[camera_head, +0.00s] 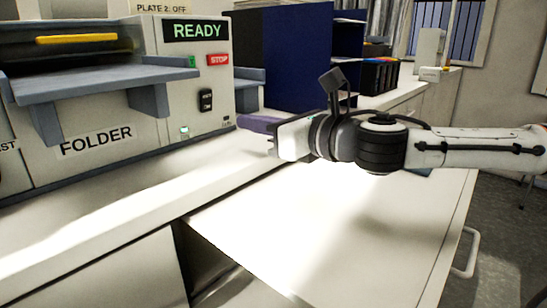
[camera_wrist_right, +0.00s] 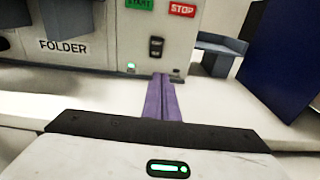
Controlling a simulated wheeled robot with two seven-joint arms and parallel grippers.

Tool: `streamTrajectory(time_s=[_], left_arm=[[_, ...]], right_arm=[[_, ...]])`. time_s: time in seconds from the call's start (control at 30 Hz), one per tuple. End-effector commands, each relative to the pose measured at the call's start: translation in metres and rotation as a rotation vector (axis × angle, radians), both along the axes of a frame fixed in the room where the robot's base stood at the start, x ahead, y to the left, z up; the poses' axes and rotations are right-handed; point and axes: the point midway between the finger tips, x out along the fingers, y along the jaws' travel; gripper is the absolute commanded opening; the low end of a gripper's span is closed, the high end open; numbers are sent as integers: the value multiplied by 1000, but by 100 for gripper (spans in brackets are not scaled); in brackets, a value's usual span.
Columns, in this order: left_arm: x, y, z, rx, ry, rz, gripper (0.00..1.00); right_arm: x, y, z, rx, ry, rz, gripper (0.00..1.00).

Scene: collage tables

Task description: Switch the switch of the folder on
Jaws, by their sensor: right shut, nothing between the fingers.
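The folder (camera_head: 96,139) is a pale grey machine at the left, with a "FOLDER" label that also shows in the wrist view (camera_wrist_right: 63,46). Its black switch (camera_head: 206,100) is on the front panel, below the red STOP button; in the wrist view the switch (camera_wrist_right: 156,47) is above my fingertips. A small green-lit lamp (camera_head: 184,131) is lower left of it. The display (camera_head: 197,30) reads READY in green. My right gripper (camera_head: 241,121) has purple fingers, shut and empty, pointing at the panel just below the switch. I cannot tell if they touch it. My left gripper is out of view.
A red STOP button (camera_head: 218,59) and a green START button (camera_wrist_right: 139,4) are above the switch. A dark blue upright panel (camera_head: 299,55) stands right of the folder. A white surface (camera_head: 310,235) below my right arm is clear.

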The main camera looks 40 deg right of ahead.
Motion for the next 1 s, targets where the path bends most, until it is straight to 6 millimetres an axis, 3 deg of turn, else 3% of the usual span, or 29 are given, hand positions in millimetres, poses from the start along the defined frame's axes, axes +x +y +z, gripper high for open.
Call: streamTrajectory(time_s=[0.03, 0.1, 0.6, 1.0], left_arm=[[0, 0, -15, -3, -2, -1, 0], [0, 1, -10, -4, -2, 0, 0], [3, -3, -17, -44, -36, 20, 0], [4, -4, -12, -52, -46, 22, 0]], right_arm=[[-3, 2, -11, -10, 3, 2, 0], [-8, 2, -2, -5, -3, 4, 0], [-47, -6, -9, -3, 0, 0, 0], [-51, -6, -8, 2, 2, 1, 0]])
